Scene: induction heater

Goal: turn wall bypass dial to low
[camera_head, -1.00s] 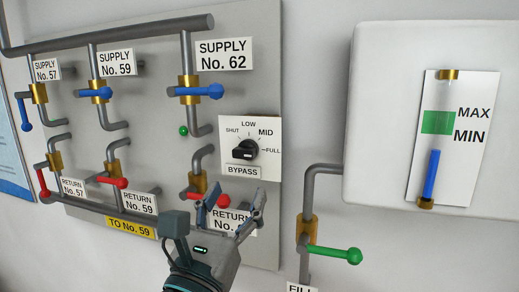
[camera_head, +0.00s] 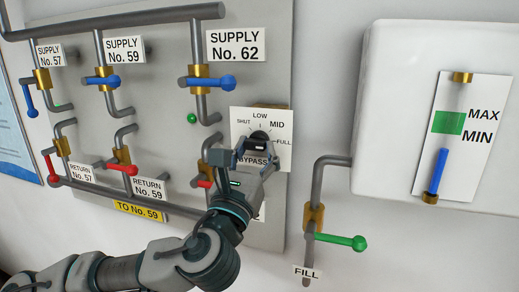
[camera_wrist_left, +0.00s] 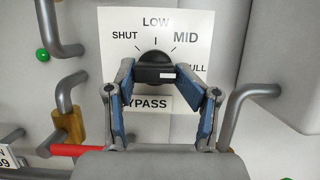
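The bypass dial (camera_head: 259,136) is a black knob on a white plate (camera_head: 277,117) marked SHUT, LOW, MID and FULL. In the left wrist view the dial (camera_wrist_left: 155,68) has its bar roughly level, with a small white mark on its front. My left gripper (camera_head: 254,155) is at the dial. In the wrist view my left gripper (camera_wrist_left: 157,76) is open, with one blue-padded finger on each side of the knob. I cannot tell if the pads touch it. My right gripper is not in view.
A red return valve handle (camera_head: 205,183) and grey pipe lie close left of my gripper. A blue supply handle (camera_head: 222,82) is above. A green fill handle (camera_head: 345,241) and a white tank (camera_head: 395,100) are to the right.

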